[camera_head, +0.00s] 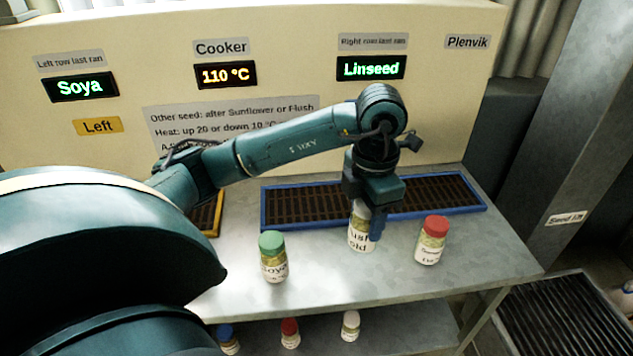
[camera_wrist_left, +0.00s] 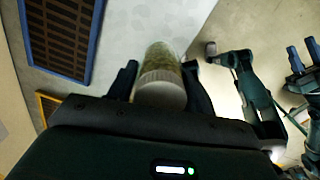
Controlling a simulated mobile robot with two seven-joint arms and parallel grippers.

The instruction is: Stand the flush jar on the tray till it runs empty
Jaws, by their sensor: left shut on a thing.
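My left gripper (camera_head: 364,214) points down and is shut on the flush jar (camera_head: 359,239). The jar is upright, and its label reads partly "lush" and "old"; one finger covers part of it. In the left wrist view the jar's pale lid (camera_wrist_left: 161,88) sits between the two fingers. The jar is just in front of the blue-rimmed tray (camera_head: 300,224); I cannot tell whether its base touches the counter. The tray has a dark slatted bed. My right gripper (camera_wrist_left: 302,59) shows at the right edge of the left wrist view, fingers apart and empty.
A green-lidded Soya jar (camera_head: 273,260) and a red-lidded jar (camera_head: 431,243) stand on the grey counter (camera_head: 335,283) either side. A yellow-rimmed tray (camera_head: 218,215) is partly hidden at left. Several jars are on the shelf below. Displays read Soya, 110 °C and Linseed.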

